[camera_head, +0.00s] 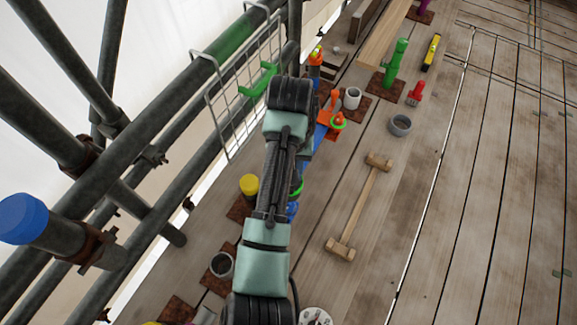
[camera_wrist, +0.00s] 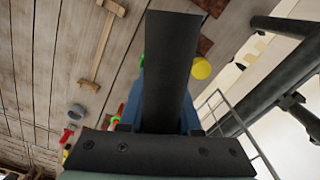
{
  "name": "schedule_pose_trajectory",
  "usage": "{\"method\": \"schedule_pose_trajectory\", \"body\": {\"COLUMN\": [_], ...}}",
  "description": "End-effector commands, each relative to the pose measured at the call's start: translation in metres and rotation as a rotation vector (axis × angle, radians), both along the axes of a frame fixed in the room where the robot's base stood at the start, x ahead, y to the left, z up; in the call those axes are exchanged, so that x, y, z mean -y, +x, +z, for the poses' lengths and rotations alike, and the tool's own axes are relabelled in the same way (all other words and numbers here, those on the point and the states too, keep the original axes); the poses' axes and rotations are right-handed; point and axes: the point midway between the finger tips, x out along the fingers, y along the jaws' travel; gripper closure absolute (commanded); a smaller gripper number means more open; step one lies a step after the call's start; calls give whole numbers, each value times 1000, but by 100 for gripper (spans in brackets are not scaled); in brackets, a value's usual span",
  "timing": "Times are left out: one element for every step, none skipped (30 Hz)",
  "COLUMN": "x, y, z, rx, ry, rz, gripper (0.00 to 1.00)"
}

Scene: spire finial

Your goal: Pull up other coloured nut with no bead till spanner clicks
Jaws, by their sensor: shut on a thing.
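In the head view my forearm covers most of the work spot, and my fingertips are hidden behind it. In the wrist view my gripper (camera_wrist: 168,60) shows as a dark finger, shut on a mostly hidden blue piece (camera_wrist: 189,112) that looks like the spanner. A green ring (camera_head: 297,187) and a blue part (camera_head: 292,211) peek out beside my arm; I cannot tell whether they are nuts or how the spanner sits on them. A yellow-topped post (camera_head: 249,185) stands left of my arm. It also shows in the wrist view (camera_wrist: 201,68).
A grey ring (camera_head: 400,125), a green post (camera_head: 395,65) and a red piece (camera_head: 415,92) are further up. A wire basket (camera_head: 240,85) and scaffold tubes crowd the left. The right-hand boards are mostly clear.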

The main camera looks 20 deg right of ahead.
Motion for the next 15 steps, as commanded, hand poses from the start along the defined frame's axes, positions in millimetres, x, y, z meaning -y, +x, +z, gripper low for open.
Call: {"method": "schedule_pose_trajectory", "body": {"x": [0, 0, 0, 0, 0, 0, 0, 0, 0, 0, 0, 0, 0, 0, 0], "y": [0, 1, 1, 1, 1, 1, 1, 1, 1, 1, 1, 1, 1, 1, 1], "z": [-1, -2, -4, -5, -7, -9, -10, -12, -14, -15, -17, -18, -20, -21, -23], "rx": [1, 1, 2, 3, 3, 2, 2, 2, 2, 2, 2, 2, 2, 2, 2], "ry": [0, 0, -1, -1, -1, -1, -1, -1, -1, -1, 0, 0, 0, 0, 0], "rz": [0, 1, 1, 1, 1, 1, 0, 0, 0, 0, 0, 0, 0, 0, 0], "gripper": [100, 100, 100, 100, 100, 100, 100, 100, 100, 100, 100, 100, 100, 100, 100]}}
